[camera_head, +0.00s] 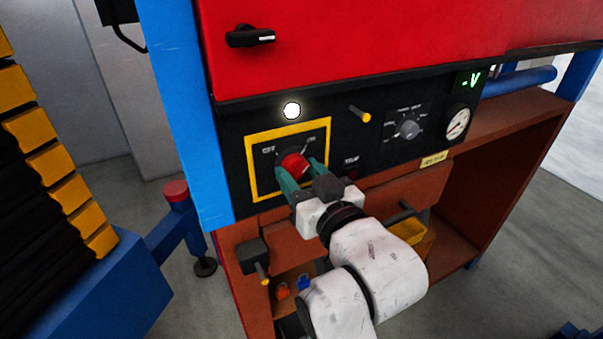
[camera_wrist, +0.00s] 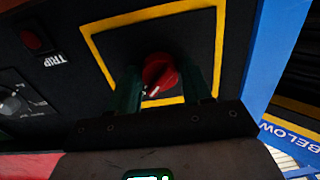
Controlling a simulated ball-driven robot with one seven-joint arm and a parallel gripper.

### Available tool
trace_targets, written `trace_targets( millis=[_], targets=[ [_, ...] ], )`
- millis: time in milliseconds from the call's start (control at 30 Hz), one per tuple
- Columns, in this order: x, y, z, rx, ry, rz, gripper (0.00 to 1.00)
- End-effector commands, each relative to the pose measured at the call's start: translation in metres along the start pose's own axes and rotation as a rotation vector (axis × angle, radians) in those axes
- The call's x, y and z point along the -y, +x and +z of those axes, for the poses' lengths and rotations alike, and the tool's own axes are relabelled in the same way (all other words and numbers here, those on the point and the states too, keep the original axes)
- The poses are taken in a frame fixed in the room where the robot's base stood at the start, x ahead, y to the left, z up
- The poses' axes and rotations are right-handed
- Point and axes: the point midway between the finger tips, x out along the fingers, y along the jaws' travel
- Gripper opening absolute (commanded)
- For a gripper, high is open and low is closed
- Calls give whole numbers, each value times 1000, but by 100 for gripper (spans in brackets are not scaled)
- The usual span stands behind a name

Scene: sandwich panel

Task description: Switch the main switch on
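The main switch is a red rotary knob (camera_head: 294,165) on a black plate inside a yellow square frame (camera_head: 250,167). Small white labels, too small to read surely, stand at its upper left and upper right. In the wrist view the knob (camera_wrist: 160,73) shows a white mark on its lower part. My gripper (camera_head: 300,171) is at the knob, its two green fingers on either side of it. In the wrist view the gripper (camera_wrist: 166,80) has its fingers apart, with a dark gap at the right of the knob. Contact at the left finger is unclear.
A white lamp (camera_head: 292,110) is lit above the frame. To the right are a yellow-tipped lever (camera_head: 361,114), a grey selector (camera_head: 408,129), a gauge (camera_head: 458,123) and a green display (camera_head: 470,81). A red TRIP button (camera_wrist: 35,41) shows in the wrist view. A blue post (camera_head: 185,110) stands left.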

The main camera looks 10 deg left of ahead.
Motion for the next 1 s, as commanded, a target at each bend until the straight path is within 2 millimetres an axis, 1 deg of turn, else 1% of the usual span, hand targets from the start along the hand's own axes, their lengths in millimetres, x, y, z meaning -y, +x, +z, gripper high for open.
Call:
trace_targets(
  millis=[33, 200, 467, 567, 667, 900, 1000],
  targets=[
    [0, 0, 0, 0, 0, 0, 55],
    [0, 0, 0, 0, -2, 0, 70],
    [0, -1, 0, 0, -2, 1, 70],
    [0, -8, 1, -1, -2, 1, 70],
    [-1, -22, 2, -1, -1, 2, 70],
    [0, -69, 2, -1, -1, 1, 70],
    [0, -86, 2, 0, -1, 1, 70]
  ],
)
